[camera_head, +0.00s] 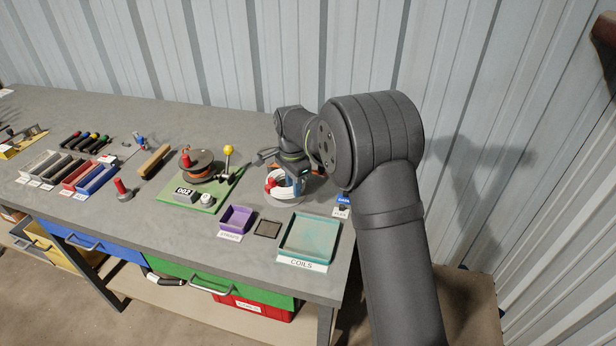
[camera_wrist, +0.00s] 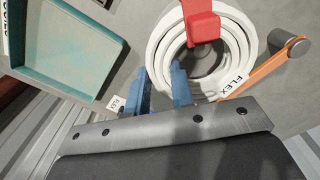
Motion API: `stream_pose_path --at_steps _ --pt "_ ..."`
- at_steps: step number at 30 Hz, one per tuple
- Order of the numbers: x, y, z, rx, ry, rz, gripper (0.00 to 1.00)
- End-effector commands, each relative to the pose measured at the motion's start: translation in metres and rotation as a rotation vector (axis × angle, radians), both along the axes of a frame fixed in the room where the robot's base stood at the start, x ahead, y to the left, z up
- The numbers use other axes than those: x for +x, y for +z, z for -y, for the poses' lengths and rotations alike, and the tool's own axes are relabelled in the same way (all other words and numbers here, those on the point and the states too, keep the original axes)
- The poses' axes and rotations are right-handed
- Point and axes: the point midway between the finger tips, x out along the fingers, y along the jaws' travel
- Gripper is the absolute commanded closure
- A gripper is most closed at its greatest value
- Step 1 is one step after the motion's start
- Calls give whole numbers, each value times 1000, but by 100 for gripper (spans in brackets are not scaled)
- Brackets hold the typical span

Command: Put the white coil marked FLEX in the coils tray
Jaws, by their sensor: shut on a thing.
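The white coil (camera_wrist: 240,50) lies flat below my gripper, with a tag reading FLEX on its lower right edge in the wrist view. It also shows in the head view (camera_head: 280,196), partly hidden by my gripper. My gripper (camera_wrist: 165,88) has blue fingers, shut on the coil's near side, one finger outside the ring and one over it. In the head view my gripper (camera_head: 293,186) points down at the coil. The teal coils tray (camera_head: 285,253), labelled COILS, sits in front of the coil and slightly right; its bare floor shows in the wrist view (camera_wrist: 75,35).
A red piece (camera_wrist: 202,25) overlaps the coil. An orange strip (camera_wrist: 265,70) runs from a grey post (camera_wrist: 298,46) to the tag. A purple tray (camera_head: 237,220) and dark square (camera_head: 268,229) lie left of the coils tray. A spool (camera_head: 197,167) stands on a green board.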

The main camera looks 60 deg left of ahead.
Motion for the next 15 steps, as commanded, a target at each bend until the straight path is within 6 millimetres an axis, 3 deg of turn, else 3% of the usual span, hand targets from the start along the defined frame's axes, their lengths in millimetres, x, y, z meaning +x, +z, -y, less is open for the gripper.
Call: stream_pose_path --at_steps 15 --pt "15 6 67 1 731 0 98"
